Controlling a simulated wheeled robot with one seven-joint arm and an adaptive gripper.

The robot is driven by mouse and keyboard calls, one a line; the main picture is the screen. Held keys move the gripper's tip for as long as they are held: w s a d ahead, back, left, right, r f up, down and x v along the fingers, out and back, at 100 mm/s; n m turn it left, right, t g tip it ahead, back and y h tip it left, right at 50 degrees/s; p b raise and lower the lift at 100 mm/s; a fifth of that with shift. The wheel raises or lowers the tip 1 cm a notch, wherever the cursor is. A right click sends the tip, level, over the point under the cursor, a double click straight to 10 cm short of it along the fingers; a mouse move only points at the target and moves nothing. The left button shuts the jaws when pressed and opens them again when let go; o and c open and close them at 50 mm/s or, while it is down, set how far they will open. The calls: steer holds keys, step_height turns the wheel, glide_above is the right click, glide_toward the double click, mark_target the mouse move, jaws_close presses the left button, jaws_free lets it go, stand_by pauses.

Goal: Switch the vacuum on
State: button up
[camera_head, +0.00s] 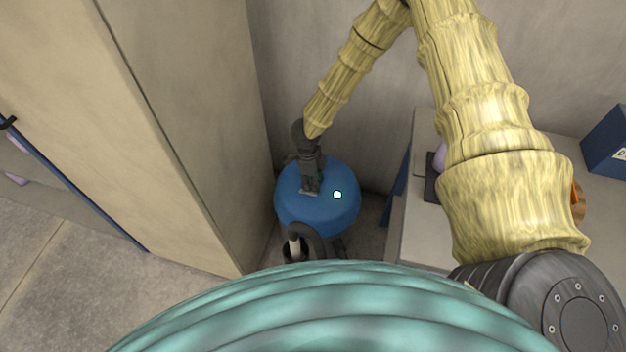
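The vacuum (290,212) is a round blue canister on the floor, in the gap between a tall cabinet and a table. A small round light spot (337,195) with a pale, greenish look shows on the right side of its top. A dark curved hose or handle (311,237) is at its near side. My gripper (309,189) is over the vacuum's top, pointing down, left of the light spot. Its fingertips are at or just above the blue surface; I cannot tell if they touch. The fingers look close together, but they are too small to tell their state.
A tall beige cabinet (190,130) stands close on the left. A light table (425,225) stands on the right, with a dark item and a blue box (606,142) on it. A wall is close behind the vacuum. Open floor (60,270) lies at the lower left.

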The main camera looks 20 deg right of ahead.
steer(key=shift+o, duration=0.2)
steer(key=shift+a, duration=0.1)
step_height(320, 180, up, 12)
steer(key=shift+w+a, duration=0.4)
stand_by(0.4)
steer(key=shift+s+f, duration=0.1)
